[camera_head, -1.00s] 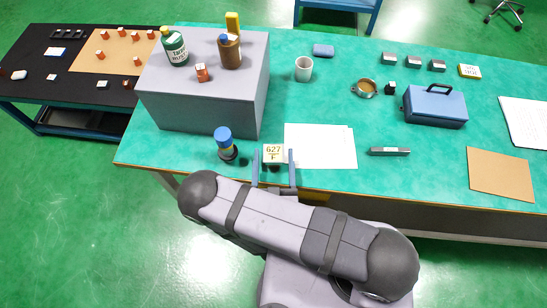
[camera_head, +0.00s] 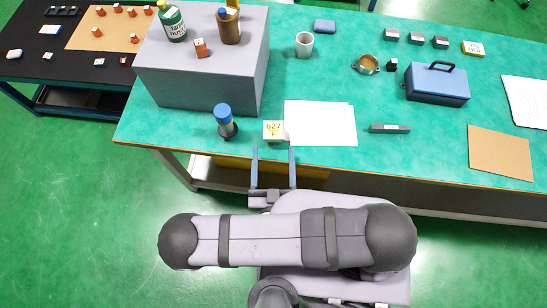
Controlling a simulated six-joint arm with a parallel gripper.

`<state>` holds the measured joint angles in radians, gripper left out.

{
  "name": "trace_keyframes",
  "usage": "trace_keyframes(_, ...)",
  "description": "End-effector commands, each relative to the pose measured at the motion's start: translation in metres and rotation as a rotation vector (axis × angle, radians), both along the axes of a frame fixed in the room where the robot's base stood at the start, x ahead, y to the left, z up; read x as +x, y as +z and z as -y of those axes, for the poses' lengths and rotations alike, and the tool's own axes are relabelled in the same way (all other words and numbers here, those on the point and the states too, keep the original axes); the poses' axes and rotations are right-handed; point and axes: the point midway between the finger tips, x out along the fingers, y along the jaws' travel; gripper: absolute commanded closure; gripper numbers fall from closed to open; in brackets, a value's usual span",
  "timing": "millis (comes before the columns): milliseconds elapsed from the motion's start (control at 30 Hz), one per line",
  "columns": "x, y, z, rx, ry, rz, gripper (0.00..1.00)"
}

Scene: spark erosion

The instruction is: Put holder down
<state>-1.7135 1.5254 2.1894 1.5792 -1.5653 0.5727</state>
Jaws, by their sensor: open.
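The holder (camera_head: 273,131) is a small pale block with a label reading "627 F". It stands on the green table top (camera_head: 330,85) close to the front edge, at the left corner of the white paper sheets. My gripper (camera_head: 273,152) is open and empty, its two blue fingers pointing at the holder from in front of the table edge. The fingertips are apart from the holder, with a gap between them. The underside of the holder is hard to make out.
A blue-topped dark holder (camera_head: 225,122) stands just left of the labelled one. White paper (camera_head: 322,124) lies to its right, then a grey bar (camera_head: 389,128). A grey box (camera_head: 205,75) bearing bottles rises behind. A blue case (camera_head: 436,84) and brown sheet (camera_head: 499,153) lie right.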

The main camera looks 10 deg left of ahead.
Motion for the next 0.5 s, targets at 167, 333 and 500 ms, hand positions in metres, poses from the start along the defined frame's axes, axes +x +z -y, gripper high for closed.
trace_keyframes(167, -0.0060, 0.0000, 0.0009, 0.000, 0.001, 0.000, 0.33)
trace_keyframes(333, -0.0071, 0.0000, 0.0015, 0.001, -0.001, 0.000, 0.30)
trace_keyframes(500, -0.0070, -0.0001, 0.0015, 0.000, -0.001, 0.000, 0.30)
